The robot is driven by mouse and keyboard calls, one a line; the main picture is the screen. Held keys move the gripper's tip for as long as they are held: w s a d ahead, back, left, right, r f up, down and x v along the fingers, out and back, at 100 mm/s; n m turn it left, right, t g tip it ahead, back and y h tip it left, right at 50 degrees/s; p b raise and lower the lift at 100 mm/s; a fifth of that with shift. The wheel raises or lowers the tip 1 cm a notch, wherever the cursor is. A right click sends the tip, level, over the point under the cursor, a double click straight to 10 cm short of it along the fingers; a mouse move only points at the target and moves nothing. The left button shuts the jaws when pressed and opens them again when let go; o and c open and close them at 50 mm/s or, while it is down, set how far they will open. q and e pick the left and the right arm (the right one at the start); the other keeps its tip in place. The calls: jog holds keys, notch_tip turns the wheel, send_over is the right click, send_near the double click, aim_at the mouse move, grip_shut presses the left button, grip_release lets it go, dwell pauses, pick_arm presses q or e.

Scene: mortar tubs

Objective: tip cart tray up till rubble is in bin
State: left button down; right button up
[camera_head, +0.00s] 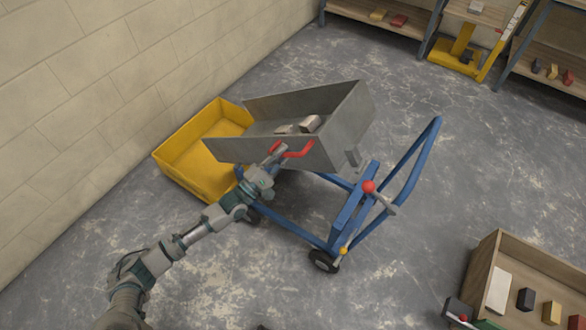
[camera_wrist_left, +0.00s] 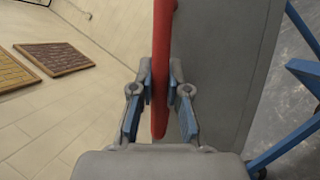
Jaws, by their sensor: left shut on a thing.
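The grey cart tray (camera_head: 347,122) is tilted on its blue cart frame (camera_head: 350,212), its right end raised and its left end low over the yellow bin (camera_head: 190,150). A few grey rubble pieces (camera_head: 310,123) lie inside the tray. The visible part of the bin's inside looks empty; the tray hides the rest. My left gripper (camera_head: 277,149) is shut on the red handle (camera_head: 298,153) on the tray's near side. In the left wrist view, the handle (camera_wrist_left: 162,60) stands between the fingers (camera_wrist_left: 160,100). My right gripper is not seen.
A red-knobbed lever (camera_head: 369,187) stands on the cart, beside a blue push bar. A wooden box (camera_head: 488,262) with several blocks is at lower right. Shelves (camera_head: 400,25) and a yellow stand (camera_head: 462,52) are at the back. A block wall (camera_head: 90,90) is at left.

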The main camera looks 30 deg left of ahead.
pick_arm(q)
jog(key=a+r+n+t+y, duration=0.1)
jog(key=a+r+n, duration=0.3)
jog(key=a, duration=0.5)
jog(key=shift+w+a+r+n+y, duration=0.15)
jog(key=shift+a+r+n+y, duration=0.2)
jog(key=shift+r+y, duration=0.55)
jog(key=shift+h, duration=0.3)
jog(key=c, duration=1.1)
grip_release()
jog(key=shift+c, duration=0.2)
jog(key=v, duration=1.2)
